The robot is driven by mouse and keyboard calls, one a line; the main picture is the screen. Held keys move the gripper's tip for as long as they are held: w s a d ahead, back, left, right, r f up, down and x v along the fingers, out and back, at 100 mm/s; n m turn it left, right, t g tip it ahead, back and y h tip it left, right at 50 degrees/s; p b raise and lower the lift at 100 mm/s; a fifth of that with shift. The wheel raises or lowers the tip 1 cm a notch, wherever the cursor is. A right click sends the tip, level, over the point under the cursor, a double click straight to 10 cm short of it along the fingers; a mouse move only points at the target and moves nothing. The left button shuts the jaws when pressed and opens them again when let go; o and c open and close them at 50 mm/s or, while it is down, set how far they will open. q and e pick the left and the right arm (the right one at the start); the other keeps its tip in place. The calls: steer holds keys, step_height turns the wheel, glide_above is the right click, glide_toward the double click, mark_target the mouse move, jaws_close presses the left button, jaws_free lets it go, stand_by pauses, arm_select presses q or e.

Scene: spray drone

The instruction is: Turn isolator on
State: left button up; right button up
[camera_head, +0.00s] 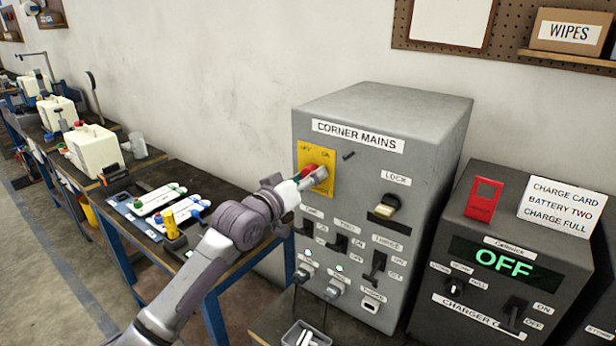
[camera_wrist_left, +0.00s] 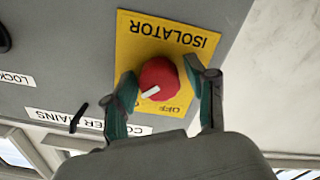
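The isolator is a red round knob (camera_wrist_left: 159,78) with a white pointer on a yellow plate (camera_head: 309,153) on the grey Corner Mains cabinet (camera_head: 405,112). My left gripper (camera_head: 308,178) is at this knob. In the left wrist view its two fingers (camera_wrist_left: 160,82) close in on opposite sides of the knob and appear to hold it. There the plate is upside down; the white pointer aims to the lower left, away from the OFF mark. My right gripper is not in view.
A charger box (camera_head: 510,262) reading OFF stands to the right.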

arm_select(q)
steer(key=shift+o, duration=0.2)
steer(key=shift+r, duration=0.1)
steer(key=v, duration=1.2)
